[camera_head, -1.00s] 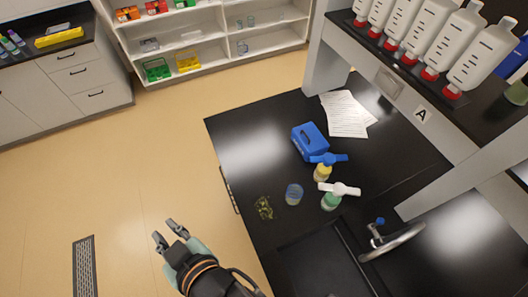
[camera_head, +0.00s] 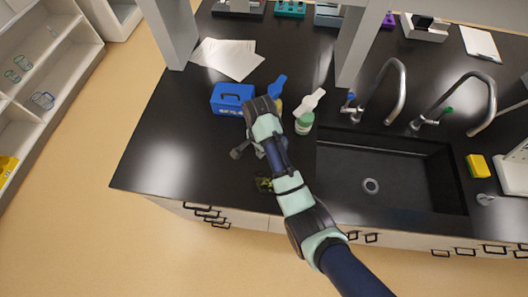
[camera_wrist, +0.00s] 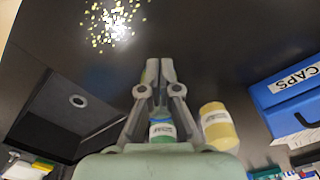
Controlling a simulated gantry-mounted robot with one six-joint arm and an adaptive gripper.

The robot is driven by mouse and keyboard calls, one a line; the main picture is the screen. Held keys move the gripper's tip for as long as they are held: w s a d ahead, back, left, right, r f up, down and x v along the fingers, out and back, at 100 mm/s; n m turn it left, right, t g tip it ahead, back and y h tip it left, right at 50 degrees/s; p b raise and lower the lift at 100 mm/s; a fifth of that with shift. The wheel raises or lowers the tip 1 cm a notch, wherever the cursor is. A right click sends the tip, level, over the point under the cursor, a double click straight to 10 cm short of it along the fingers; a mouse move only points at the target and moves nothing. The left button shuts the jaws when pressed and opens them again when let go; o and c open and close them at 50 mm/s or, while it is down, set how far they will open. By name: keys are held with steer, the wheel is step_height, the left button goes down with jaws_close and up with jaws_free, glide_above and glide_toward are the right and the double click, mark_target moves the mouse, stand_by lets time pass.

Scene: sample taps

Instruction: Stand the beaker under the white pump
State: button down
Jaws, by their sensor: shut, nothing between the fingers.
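The white pump (camera_head: 309,102) tops a green-labelled bottle (camera_head: 304,125) on the black counter, left of the sink. In the wrist view, that bottle's label and body (camera_wrist: 162,132) show between and behind my finger links. My gripper (camera_head: 246,152) is over the counter, left of this bottle; the wrist view shows its fingertips (camera_wrist: 166,66) close together with nothing clear between them. The beaker cannot be made out now in either view; my arm may cover it in the head view.
A blue-pump (camera_head: 277,86) yellow bottle (camera_head: 279,104) stands beside the white-pump bottle. A blue CAPS box (camera_head: 231,98) is behind left. Yellow-green bits (camera_head: 264,184) lie near the counter's front edge. The sink (camera_head: 400,180) is to the right.

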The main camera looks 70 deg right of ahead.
mark_target(261, 166)
step_height(261, 166, down, 9)
steer(key=shift+a+f+b, duration=0.1)
steer(key=shift+b, duration=0.65)
steer(key=d, duration=0.1)
steer(key=s+d, duration=0.1)
steer(key=shift+d, duration=0.3)
steer(key=shift+s+d, duration=0.3)
steer(key=shift+d, duration=0.25)
steer(key=s+d+b, duration=0.1)
steer(key=d, duration=0.1)
steer(key=s+d+b, duration=0.1)
steer(key=d, duration=0.1)
steer(key=d+b, duration=0.1)
steer(key=d, duration=0.1)
steer(key=shift+s+d, duration=0.55)
steer(key=shift+d, duration=0.15)
